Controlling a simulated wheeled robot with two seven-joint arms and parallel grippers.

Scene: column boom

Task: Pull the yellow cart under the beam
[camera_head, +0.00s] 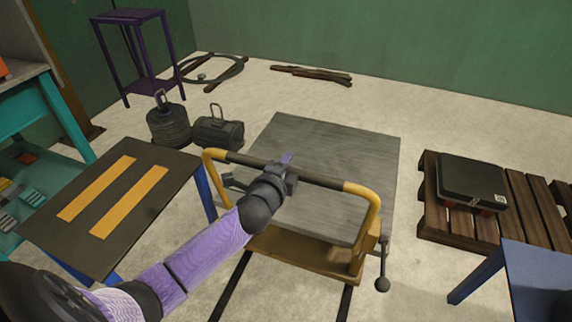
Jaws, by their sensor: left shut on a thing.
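The yellow cart (362,204) stands in the middle of the view, with a wide grey top (330,150) and a yellow push handle with a dark grip bar (320,180) on its near side. My left arm reaches in from the lower left. My left gripper (286,174) is shut on the dark grip bar, near its middle, and hides part of it. The cart's top is bare. No beam can be made out in this view. My right gripper is not in view.
Two dark rails (230,287) run on the floor toward me from the cart. A dark table with orange strips (128,190) stands left, a wooden pallet with a black case (472,183) right, and a blue table (535,275) lower right. Dark weights (168,126) stand behind left.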

